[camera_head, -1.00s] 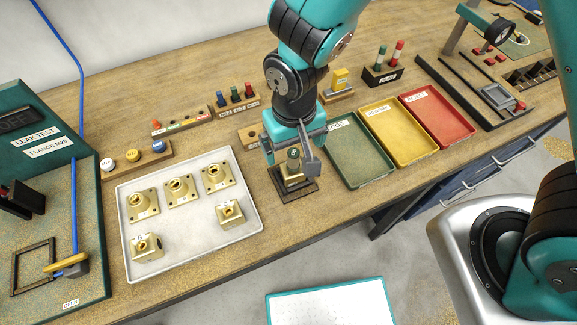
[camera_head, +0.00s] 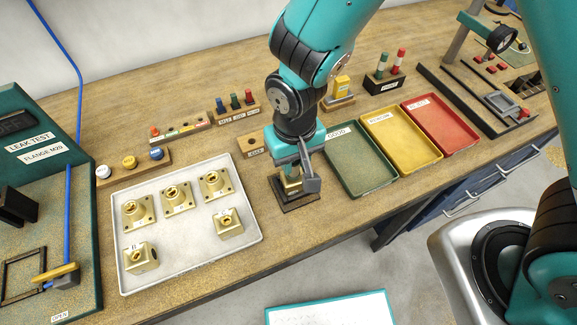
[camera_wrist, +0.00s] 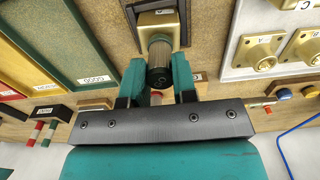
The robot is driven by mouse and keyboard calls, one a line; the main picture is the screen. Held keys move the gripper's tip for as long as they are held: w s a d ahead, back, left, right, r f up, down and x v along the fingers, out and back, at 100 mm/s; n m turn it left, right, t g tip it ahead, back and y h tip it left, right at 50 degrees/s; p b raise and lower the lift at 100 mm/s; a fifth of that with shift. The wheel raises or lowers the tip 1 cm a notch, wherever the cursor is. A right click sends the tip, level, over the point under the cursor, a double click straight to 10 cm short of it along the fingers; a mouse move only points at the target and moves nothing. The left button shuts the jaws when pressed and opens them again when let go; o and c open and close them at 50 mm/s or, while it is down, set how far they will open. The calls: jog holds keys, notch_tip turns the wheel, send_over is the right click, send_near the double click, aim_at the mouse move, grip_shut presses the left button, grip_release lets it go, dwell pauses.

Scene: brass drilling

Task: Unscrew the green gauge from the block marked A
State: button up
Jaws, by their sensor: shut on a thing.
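The brass block (camera_head: 291,187) sits on a dark square base (camera_head: 298,204) near the bench's front edge, right of the pale tray. The gauge (camera_wrist: 159,65), a short cylinder with a dark green-black end, stands out from the block's middle. My gripper (camera_wrist: 158,76) is shut on the gauge, with one teal finger on each side. In the head view, my gripper (camera_head: 294,173) is right above the block and hides the gauge.
The pale tray (camera_head: 190,267) with several brass blocks lies left. Green (camera_head: 345,150), yellow (camera_head: 393,150) and red (camera_head: 439,126) trays stand right. A wooden gauge rack (camera_head: 250,144) is close behind my gripper. The leak test stand (camera_head: 40,150) is far left.

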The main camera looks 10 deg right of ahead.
jog(key=n, duration=0.6)
jog(key=shift+w+r+p, duration=0.1)
jog(key=shift+r+p, duration=0.05)
jog(key=shift+p, duration=0.25)
jog(key=n, duration=0.6)
jog(key=shift+n, duration=0.3)
jog(key=o, duration=0.6)
jog(key=shift+w, duration=0.1)
